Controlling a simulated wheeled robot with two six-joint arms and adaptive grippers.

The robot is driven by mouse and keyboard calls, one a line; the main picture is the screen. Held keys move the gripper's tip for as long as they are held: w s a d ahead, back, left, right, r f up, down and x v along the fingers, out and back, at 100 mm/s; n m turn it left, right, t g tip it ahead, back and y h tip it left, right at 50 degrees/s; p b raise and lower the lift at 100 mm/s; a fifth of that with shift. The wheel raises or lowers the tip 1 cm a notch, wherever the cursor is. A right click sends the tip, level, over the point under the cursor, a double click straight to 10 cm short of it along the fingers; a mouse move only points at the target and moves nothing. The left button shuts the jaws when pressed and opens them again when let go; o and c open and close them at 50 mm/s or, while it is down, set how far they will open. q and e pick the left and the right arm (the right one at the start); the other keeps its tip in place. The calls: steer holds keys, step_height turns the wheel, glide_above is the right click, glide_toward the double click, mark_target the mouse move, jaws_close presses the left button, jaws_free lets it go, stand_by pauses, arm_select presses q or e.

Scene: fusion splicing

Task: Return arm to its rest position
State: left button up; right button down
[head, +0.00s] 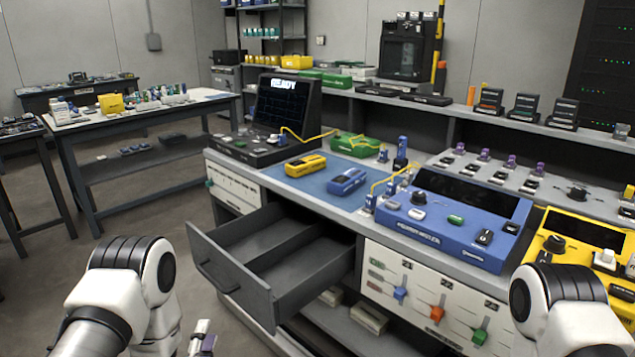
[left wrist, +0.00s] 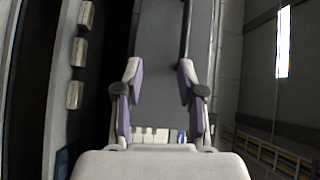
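My left arm comes in at the lower left of the head view, with only a small part of the left gripper (head: 203,342) showing at the bottom edge. In the left wrist view the left gripper (left wrist: 160,72) has its two purple-and-white fingers spread apart, with nothing held between them. A grey surface shows beyond the fingers; I cannot tell what it belongs to. My right arm shows at the lower right of the head view, but its gripper is out of frame. An open grey drawer (head: 231,273) juts from the workbench, right of my left arm; its visible compartments look empty.
The bench carries a black device with a READY screen (head: 284,102), a yellow tool (head: 305,165), a blue tool (head: 346,181), a blue splicer-like unit (head: 452,237) and a yellow unit (head: 575,250). A side table (head: 150,112) stands at the left. Floor between is clear.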

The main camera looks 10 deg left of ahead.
arm_select(q)
steer(key=s+d+f+n+g+h, duration=0.1)
steer(key=s+d+f+n+g, duration=0.15)
steer(key=s+f+g, duration=0.65)
steer(key=s+d+f+n+g, duration=0.1)
steer(key=s+f+n+g, duration=0.25)
steer(key=s, duration=0.35)
steer(key=s+f+n+g+h, duration=0.1)
steer(key=s+f+n+g, duration=0.15)
steer(key=s+n, duration=0.35)
steer(key=s+d+f+n+g, duration=0.1)
steer(key=s+f+n+g, duration=0.15)
steer(key=s, duration=0.65)
step_height(320, 180, up, 17)
steer(key=n+p, duration=0.1)
steer(key=p, duration=1.5)
steer(key=shift+a+g+p, duration=0.2)
steer(key=shift+g+p, duration=0.15)
steer(key=shift+w, duration=0.1)
